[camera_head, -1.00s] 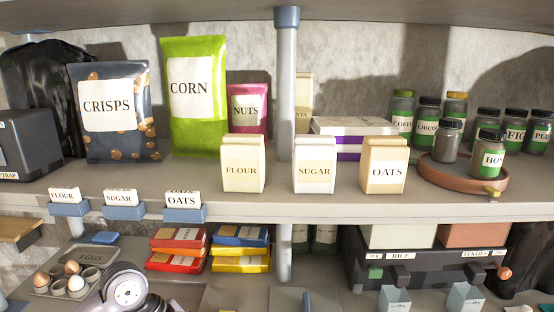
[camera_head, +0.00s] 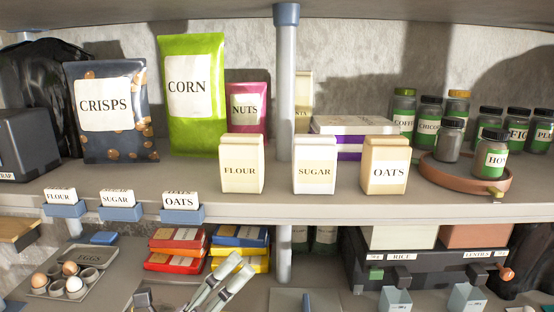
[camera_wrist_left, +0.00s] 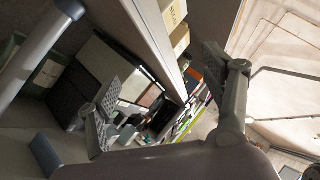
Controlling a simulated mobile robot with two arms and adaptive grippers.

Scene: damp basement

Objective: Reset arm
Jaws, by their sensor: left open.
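My left gripper (camera_head: 240,265) shows at the bottom of the head view, left of the grey post. Its two light fingers point up and to the right, in front of the lower shelf and just below the yellow boxes. In the left wrist view, the left gripper (camera_wrist_left: 160,95) has its fingers wide apart, with nothing between them. The rest of the left arm is mostly below the picture's edge. My right gripper is not seen.
Below are red boxes (camera_head: 175,250), an egg tray (camera_head: 72,272) and a dark case (camera_head: 430,275).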

